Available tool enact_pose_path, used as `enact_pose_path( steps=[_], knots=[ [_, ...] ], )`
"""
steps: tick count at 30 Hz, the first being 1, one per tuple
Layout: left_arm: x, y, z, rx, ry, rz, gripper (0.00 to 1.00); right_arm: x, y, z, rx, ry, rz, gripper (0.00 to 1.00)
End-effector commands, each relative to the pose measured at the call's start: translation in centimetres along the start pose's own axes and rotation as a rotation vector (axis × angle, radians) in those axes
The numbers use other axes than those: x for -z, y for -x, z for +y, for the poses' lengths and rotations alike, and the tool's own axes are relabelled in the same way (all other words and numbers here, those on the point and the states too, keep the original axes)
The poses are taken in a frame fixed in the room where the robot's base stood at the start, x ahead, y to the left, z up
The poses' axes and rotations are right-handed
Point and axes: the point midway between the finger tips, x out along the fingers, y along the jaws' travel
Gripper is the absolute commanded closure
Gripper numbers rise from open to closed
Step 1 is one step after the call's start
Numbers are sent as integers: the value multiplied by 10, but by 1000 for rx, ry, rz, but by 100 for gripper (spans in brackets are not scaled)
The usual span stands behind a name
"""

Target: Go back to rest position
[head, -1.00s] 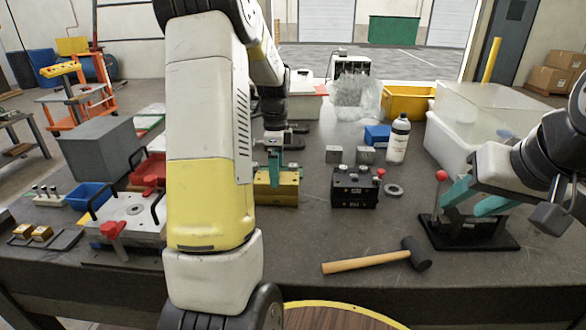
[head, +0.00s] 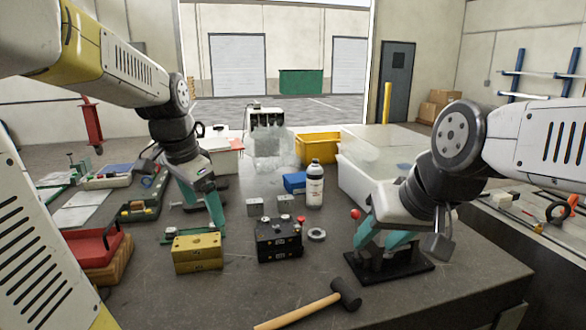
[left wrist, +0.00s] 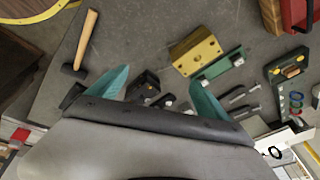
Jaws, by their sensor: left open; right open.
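My left gripper (head: 205,212) is open and empty, with its teal fingers pointing down behind the brass block (head: 198,253). In the left wrist view, its spread fingers (left wrist: 160,78) have nothing between them, and the brass block (left wrist: 196,52) lies beyond them beside a green bar (left wrist: 219,65). My right gripper (head: 380,238) is open, with its teal fingers at a black-based stand (head: 410,266) with a red knob (head: 355,214). The fingers partly hide the stand, and I cannot tell whether they touch it.
A black mould block (head: 279,241), a metal ring (head: 316,234) and a white bottle (head: 315,185) stand mid-table. A mallet (head: 310,306) lies at the front. Clear bins (head: 372,185) stand behind my right gripper. Bare tabletop lies right of the stand.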

Motion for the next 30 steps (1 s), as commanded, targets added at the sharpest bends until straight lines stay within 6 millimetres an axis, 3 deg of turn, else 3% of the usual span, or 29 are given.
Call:
enact_pose_path(
  steps=[1, 6, 12, 18, 30],
  knots=[
    [-5, 11, 17, 15, 66, 38, 11, 0, 0, 0, 0, 0, 0, 56],
    [-24, 31, 67, 29, 315, 150, 11, 0, 0, 0, 0, 0, 0, 56],
    [-46, 38, 110, 15, 550, 256, 11, 0, 0, 0, 0, 0, 0, 56],
    [-55, 37, 127, -1, 653, 299, 11, 0, 0, 0, 0, 0, 0, 56],
    [-55, 37, 128, -2, 662, 301, 11, 0, 0, 0, 0, 0, 0, 56]
  ],
)
